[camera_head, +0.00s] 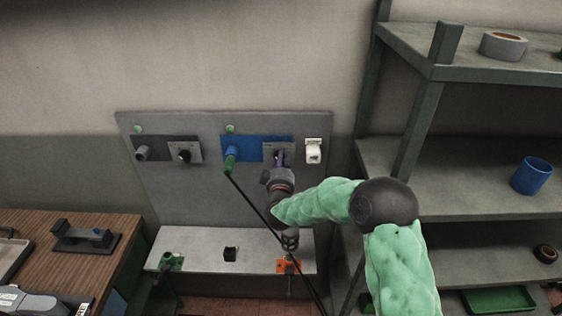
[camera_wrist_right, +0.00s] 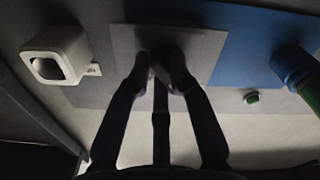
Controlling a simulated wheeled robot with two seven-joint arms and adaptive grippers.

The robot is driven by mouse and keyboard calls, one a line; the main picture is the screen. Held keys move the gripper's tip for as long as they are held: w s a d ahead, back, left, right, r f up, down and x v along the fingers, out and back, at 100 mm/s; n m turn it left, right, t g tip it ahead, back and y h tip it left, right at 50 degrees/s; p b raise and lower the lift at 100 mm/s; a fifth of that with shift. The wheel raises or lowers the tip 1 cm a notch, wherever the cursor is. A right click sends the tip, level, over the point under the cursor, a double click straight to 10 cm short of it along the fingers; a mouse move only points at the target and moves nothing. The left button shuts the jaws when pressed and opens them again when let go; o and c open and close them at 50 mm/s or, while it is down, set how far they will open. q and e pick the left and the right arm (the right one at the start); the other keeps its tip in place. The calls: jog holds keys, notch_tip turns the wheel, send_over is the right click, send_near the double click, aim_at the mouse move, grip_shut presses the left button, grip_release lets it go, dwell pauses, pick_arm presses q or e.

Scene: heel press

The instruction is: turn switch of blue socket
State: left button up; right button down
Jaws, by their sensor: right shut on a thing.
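The blue socket (camera_head: 247,143) is mounted on the upright grey panel, with a green plug and black cable in its left side. Its switch plate (camera_head: 269,149) is a grey square on the right end, and it also shows in the right wrist view (camera_wrist_right: 205,45). My right gripper (camera_head: 279,158) is at that plate. In the right wrist view its two dark fingers (camera_wrist_right: 160,75) close on the switch knob, which is mostly hidden between and behind the fingertips. My left gripper is in neither view.
A second, dark socket (camera_head: 165,142) with a black knob (camera_head: 185,155) is left of the blue one. A white fixture (camera_head: 313,151) is close on the right. The cable (camera_head: 262,216) hangs down past my right arm. Shelves (camera_head: 455,176) stand at right.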

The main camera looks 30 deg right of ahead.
dwell(0.3)
jog(key=c, duration=1.1)
grip_release()
jog(key=shift+s, duration=0.1)
jog(key=v, duration=1.1)
jog(key=shift+s+a, duration=0.2)
jog(key=shift+s, duration=0.15)
jog(key=shift+f, duration=0.1)
